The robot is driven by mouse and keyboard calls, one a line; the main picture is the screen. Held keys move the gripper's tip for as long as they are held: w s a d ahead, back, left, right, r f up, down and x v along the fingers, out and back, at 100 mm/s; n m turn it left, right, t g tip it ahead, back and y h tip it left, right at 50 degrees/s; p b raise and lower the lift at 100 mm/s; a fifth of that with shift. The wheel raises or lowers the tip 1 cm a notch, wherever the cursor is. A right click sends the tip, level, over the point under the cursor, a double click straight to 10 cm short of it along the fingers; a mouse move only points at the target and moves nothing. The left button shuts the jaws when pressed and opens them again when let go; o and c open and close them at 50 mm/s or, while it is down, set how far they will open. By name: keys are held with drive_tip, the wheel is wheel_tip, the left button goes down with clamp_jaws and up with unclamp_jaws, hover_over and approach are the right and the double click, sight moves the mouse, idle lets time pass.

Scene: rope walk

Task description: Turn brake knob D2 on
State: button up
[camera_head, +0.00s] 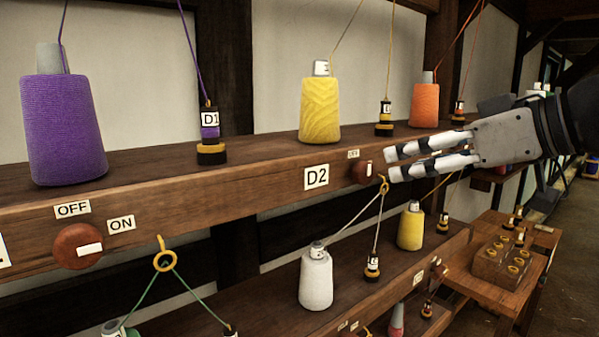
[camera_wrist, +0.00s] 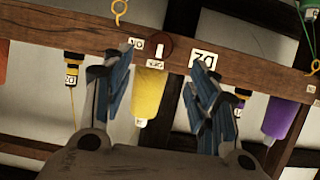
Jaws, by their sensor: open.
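Brake knob D2 (camera_head: 361,173) is a round red-brown knob on the front of the wooden beam, right of the D2 label (camera_head: 316,177). A small OFF label (camera_head: 353,154) sits above it. In the upside-down wrist view, knob D2 (camera_wrist: 159,48) has an upright white mark on the side toward its OFF label (camera_wrist: 155,64); its ON label (camera_wrist: 137,43) is at picture left. My gripper (camera_head: 390,164) is open and empty, just right of the knob in the head view. In the wrist view the knob appears between and beyond the fingertips (camera_wrist: 158,72), with no contact visible.
A yellow spool (camera_head: 320,108) and orange spool (camera_head: 424,104) stand on the beam. A yellow hook (camera_head: 383,186) with cords hangs near my lower finger. Another knob (camera_head: 78,246) is at left. A lower shelf holds a white spool (camera_head: 316,279).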

sight(369, 170)
drive_tip(key=x, duration=0.9)
drive_tip(key=shift+b, duration=0.35)
drive_tip(key=shift+c, duration=0.4)
drive_tip(key=c, duration=1)
